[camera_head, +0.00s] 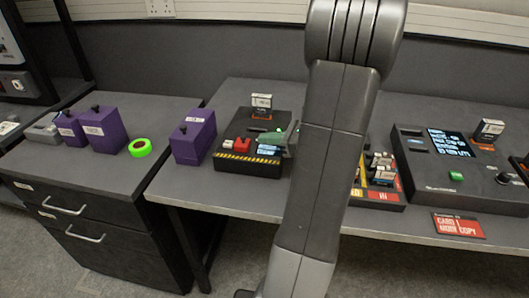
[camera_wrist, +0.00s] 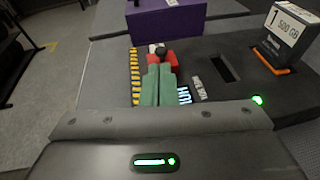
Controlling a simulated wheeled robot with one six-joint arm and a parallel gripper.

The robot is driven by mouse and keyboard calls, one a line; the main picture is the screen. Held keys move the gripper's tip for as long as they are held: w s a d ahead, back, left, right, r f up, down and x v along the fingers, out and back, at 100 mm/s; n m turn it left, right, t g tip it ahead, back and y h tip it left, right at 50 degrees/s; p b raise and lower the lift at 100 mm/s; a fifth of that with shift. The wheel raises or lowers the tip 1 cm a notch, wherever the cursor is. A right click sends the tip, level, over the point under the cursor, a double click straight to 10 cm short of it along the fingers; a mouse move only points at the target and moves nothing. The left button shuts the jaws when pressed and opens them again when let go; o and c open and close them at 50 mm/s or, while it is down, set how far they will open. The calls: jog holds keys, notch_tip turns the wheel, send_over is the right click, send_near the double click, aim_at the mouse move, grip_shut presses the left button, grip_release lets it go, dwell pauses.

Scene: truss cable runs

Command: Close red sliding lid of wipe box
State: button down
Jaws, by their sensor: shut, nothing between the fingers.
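The dark wipe box (camera_head: 225,163) has a yellow-and-black striped front edge and stands on the middle desk in the head view. Its red lid part (camera_head: 242,145) shows on the top, left of my gripper. In the wrist view the red part (camera_wrist: 171,59) lies just beyond my fingertips, partly hidden by them. My gripper (camera_wrist: 158,70) has green fingers, shut together with nothing between them, low over the box top. The fingers also show in the head view (camera_head: 265,138), right of the red part. I cannot tell whether they touch it.
A card (camera_head: 260,104) stands upright at the back of the box. A purple box (camera_head: 193,136) stands close to its left. My arm hides part of the desk and a card rack (camera_head: 383,192). A dark console (camera_head: 450,165) stands at the right. A green tape roll (camera_head: 140,147) lies on the left cabinet.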

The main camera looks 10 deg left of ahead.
aim_at(240, 143)
jog(key=shift+x, duration=2.05)
jog(key=shift+w+a+r+p, duration=0.1)
jog(key=shift+a+p, duration=0.25)
jog(key=shift+a, duration=0.85)
jog(key=shift+w+a+p, duration=0.1)
jog(key=shift+a+p, duration=0.25)
jog(key=shift+a, duration=0.8)
jog(key=shift+r, duration=0.1)
